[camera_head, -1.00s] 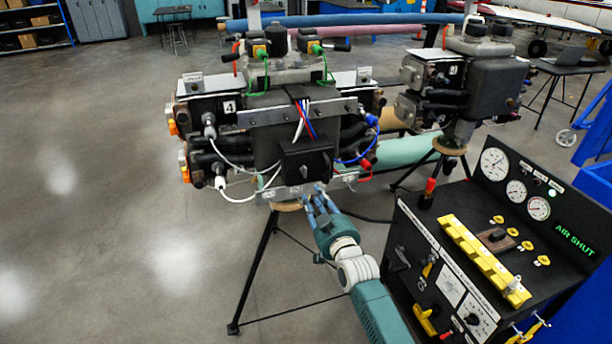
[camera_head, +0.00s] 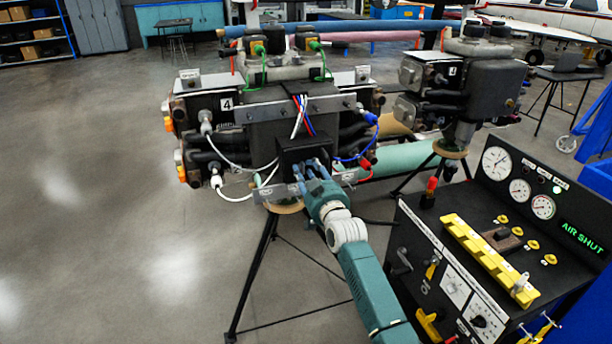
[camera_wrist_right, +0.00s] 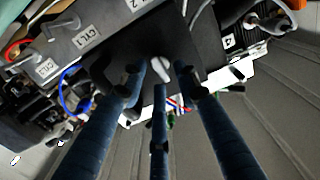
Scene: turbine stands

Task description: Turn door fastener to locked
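The black box (camera_head: 300,150) sits low on the front of the nearer turbine unit. In the right wrist view its dark face (camera_wrist_right: 115,50) carries a small pale grey knob (camera_wrist_right: 160,68), which looks like the door fastener. My right gripper (camera_head: 310,170) is in front of the box's lower part. In the wrist view its three blue fingers (camera_wrist_right: 158,80) are spread apart, with the knob between and just beyond their tips. I cannot tell whether any finger touches it. The fingers hide the knob in the head view. My left gripper is not in view.
White, blue and red cables (camera_head: 242,197) hang around the box. A metal bracket strip (camera_head: 262,194) runs below it. A control panel (camera_head: 470,270) with gauges and a green "AIR SHUT" display stands at right. Open floor (camera_head: 90,220) lies at left.

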